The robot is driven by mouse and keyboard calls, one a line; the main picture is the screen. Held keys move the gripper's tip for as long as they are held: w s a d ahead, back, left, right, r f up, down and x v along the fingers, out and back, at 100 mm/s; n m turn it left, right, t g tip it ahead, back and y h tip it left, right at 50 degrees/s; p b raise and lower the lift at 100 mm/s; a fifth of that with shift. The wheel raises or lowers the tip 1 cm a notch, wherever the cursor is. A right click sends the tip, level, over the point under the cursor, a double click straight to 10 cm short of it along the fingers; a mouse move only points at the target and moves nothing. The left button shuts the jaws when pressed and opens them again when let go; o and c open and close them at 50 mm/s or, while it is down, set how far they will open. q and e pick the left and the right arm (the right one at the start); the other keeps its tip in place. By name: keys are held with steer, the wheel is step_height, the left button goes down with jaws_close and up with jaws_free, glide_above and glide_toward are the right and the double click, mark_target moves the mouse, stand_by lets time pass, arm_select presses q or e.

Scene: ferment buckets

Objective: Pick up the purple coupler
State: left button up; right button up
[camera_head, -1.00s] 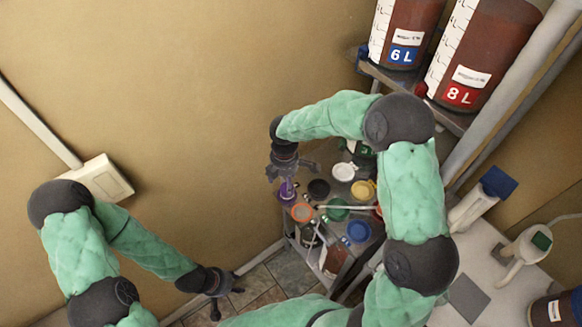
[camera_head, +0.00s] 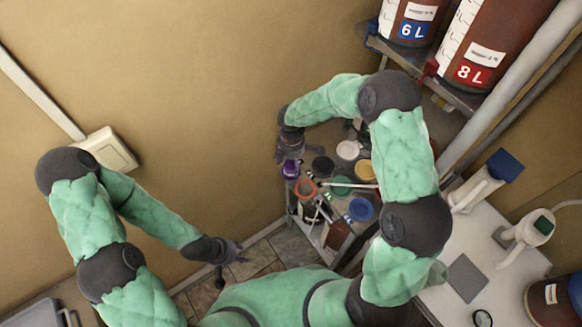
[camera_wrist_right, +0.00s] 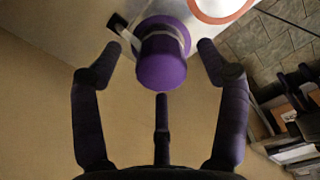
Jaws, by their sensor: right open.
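The purple coupler (camera_head: 290,169) stands at the left edge of the tabletop in the head view, among several coloured round pieces. In the right wrist view the purple coupler (camera_wrist_right: 162,58) shows as a rounded cap with a pale band. My right gripper (camera_head: 289,152) is right at it, partly covering it in the head view. In the wrist view the open fingers of my right gripper (camera_wrist_right: 160,48) stand on both sides of the coupler, with gaps, and a third finger is below it. My left gripper (camera_head: 222,262) hangs over the floor at lower left, away from the coupler; its jaw state is unclear.
An orange ring (camera_head: 305,188) and a black round piece (camera_head: 323,165) stand close to the coupler. White, yellow, green and blue ones lie further right. Large 6 L (camera_head: 411,30) and 8 L (camera_head: 470,73) containers stand on a shelf behind. A wall (camera_head: 200,70) lies to the left.

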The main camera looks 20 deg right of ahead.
step_height(320, 180, down, 2)
steer(key=shift+f, duration=0.25)
steer(key=shift+c, duration=0.3)
steer(key=c, duration=1.3)
steer(key=shift+r, duration=0.1)
